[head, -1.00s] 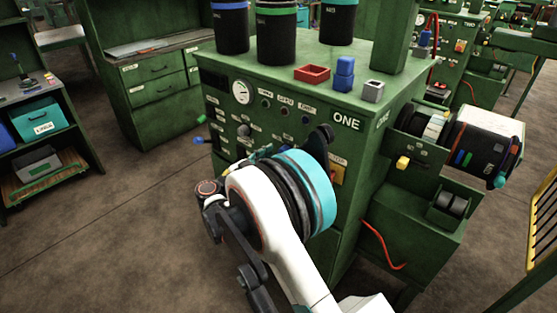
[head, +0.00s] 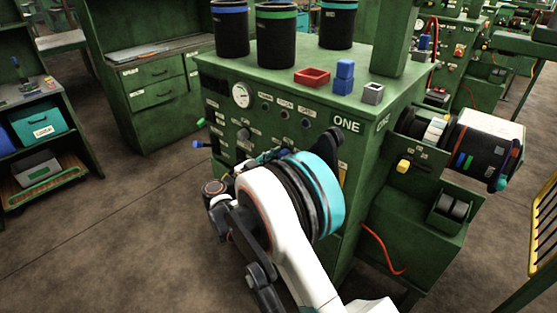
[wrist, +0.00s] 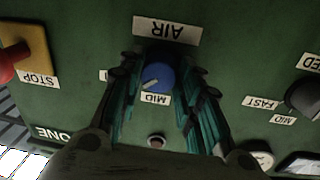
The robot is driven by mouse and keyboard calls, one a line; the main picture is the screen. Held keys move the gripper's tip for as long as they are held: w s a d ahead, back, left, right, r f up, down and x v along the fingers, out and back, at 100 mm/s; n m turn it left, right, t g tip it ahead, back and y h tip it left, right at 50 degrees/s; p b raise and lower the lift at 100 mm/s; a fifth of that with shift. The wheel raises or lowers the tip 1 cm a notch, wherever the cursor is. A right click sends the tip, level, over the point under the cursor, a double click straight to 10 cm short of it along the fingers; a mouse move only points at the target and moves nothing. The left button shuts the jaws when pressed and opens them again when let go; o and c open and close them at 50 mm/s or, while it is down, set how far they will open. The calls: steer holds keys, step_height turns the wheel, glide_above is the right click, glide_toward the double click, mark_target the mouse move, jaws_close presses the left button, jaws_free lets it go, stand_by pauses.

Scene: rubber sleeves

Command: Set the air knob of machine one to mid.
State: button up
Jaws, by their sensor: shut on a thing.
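Machine one (head: 346,152) is a green cabinet marked ONE. In the wrist view, which shows the panel upside down, its air knob (wrist: 160,73) is a blue round knob with a pale pointer. The pointer slants down and left, toward the left side of the MID label (wrist: 155,98) and not squarely at its middle. The AIR label (wrist: 167,30) is above the knob in this picture. My gripper (wrist: 160,72) has its teal and black fingers on both sides of the knob, shut on it. In the head view my arm hides the knob.
Beside the knob are a red stop button (wrist: 8,68) on a yellow plate and a dark speed knob (wrist: 303,97).

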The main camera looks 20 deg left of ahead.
steer(key=shift+n, duration=0.3)
steer(key=n, duration=0.9)
steer(key=shift+f+t, duration=0.1)
steer(key=shift+t, duration=0.3)
steer(key=shift+n, duration=0.4)
steer(key=o, duration=1.1)
steer(key=v, duration=1.2)
steer(key=shift+d, duration=0.1)
